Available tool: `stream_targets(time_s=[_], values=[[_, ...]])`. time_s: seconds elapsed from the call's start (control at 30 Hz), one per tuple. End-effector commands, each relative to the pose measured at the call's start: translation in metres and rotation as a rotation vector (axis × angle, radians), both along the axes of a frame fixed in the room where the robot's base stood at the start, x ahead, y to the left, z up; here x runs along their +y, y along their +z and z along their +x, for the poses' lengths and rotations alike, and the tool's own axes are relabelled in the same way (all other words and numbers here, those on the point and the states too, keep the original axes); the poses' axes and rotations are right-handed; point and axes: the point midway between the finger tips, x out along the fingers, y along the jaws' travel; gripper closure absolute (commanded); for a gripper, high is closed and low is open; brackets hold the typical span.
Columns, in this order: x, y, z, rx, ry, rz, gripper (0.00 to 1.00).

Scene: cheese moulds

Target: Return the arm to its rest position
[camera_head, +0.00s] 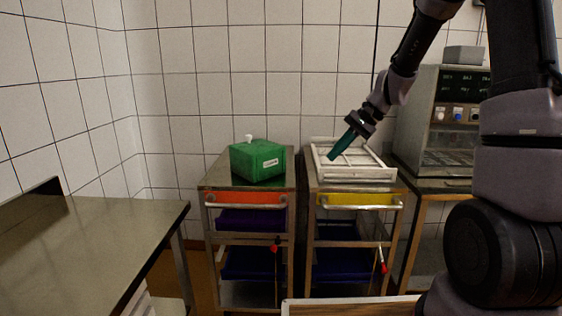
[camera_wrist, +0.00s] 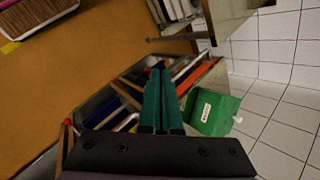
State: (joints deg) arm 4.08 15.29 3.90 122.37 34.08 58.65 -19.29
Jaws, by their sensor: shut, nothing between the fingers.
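My gripper (camera_head: 333,156) has teal fingers and hangs at the end of my arm, in front of or over the white frame-like rack (camera_head: 376,173) on the right-hand cart in the head view. In the wrist view the two fingers of my gripper (camera_wrist: 161,72) lie close together, shut and empty. My arm reaches in from the right side of the head view, bent, with its end pointing down and left. I cannot tell whether the fingertips touch the rack.
A green box (camera_head: 257,161) with a white knob stands on the left-hand cart (camera_head: 228,180); it also shows in the wrist view (camera_wrist: 211,112). A steel machine (camera_head: 445,110) stands at the right. A bare steel table (camera_head: 90,235) is at the left. Tiled walls close the back.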

Motion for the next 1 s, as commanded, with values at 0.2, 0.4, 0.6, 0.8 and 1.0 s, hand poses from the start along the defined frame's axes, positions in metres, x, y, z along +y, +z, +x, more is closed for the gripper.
stream_targets(time_s=[0.2, 0.4, 0.6, 0.8, 1.0], values=[[-0.022, 0.072, -0.055, -0.161, 0.038, -0.149, 1.00], [-0.045, 0.118, -0.109, -0.307, 0.043, -0.281, 1.00], [-0.069, 0.149, -0.163, -0.455, 0.026, -0.403, 1.00], [-0.087, 0.162, -0.199, -0.561, 0.003, -0.485, 1.00], [-0.093, 0.165, -0.210, -0.595, -0.006, -0.511, 1.00]])
